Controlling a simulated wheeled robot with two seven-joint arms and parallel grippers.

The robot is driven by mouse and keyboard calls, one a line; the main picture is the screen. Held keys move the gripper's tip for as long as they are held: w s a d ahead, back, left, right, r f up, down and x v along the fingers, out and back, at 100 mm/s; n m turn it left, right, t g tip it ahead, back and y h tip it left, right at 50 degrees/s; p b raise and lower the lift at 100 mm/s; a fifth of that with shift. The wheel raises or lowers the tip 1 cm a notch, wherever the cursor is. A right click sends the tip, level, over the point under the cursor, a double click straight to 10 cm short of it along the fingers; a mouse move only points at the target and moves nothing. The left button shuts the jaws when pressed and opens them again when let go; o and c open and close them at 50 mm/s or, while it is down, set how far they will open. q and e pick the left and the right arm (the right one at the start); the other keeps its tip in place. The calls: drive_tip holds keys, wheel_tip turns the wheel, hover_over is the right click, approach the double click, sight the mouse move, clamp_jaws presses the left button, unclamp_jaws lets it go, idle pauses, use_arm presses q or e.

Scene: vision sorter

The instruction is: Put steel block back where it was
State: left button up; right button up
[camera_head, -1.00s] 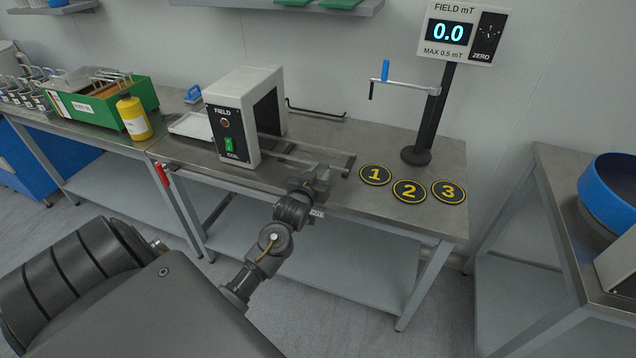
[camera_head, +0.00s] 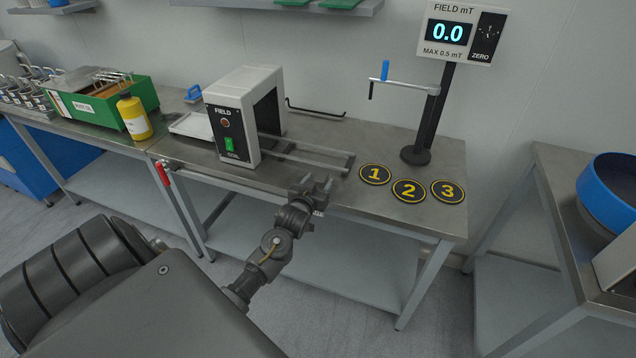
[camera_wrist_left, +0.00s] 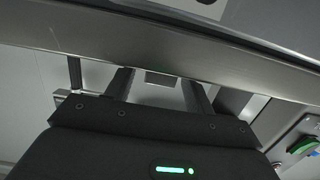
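I cannot make out a steel block for certain in the head view. My left gripper (camera_head: 316,182) is at the table's front edge, left of the numbered discs, with its two fingers apart and nothing visible between them. In the left wrist view the fingers (camera_wrist_left: 157,88) also stand apart. A small grey blocky shape (camera_wrist_left: 160,78) shows between them below the table edge, and I cannot tell what it is. Disc 1 (camera_head: 375,174), disc 2 (camera_head: 409,191) and disc 3 (camera_head: 448,191) are bare. My right gripper is not in view.
The coil housing (camera_head: 243,115) stands on the table, with rails (camera_head: 318,153) out to its right. The field meter (camera_head: 459,32) reads 0.0 on a black post. A yellow bottle (camera_head: 134,117) and green crate (camera_head: 100,100) stand left. A blue bowl (camera_head: 608,190) is on the right bench.

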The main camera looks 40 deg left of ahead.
use_arm(q)
drive_tip(key=shift+r, duration=0.15)
drive_tip(key=v, duration=1.2)
drive_tip(key=shift+b, duration=0.35)
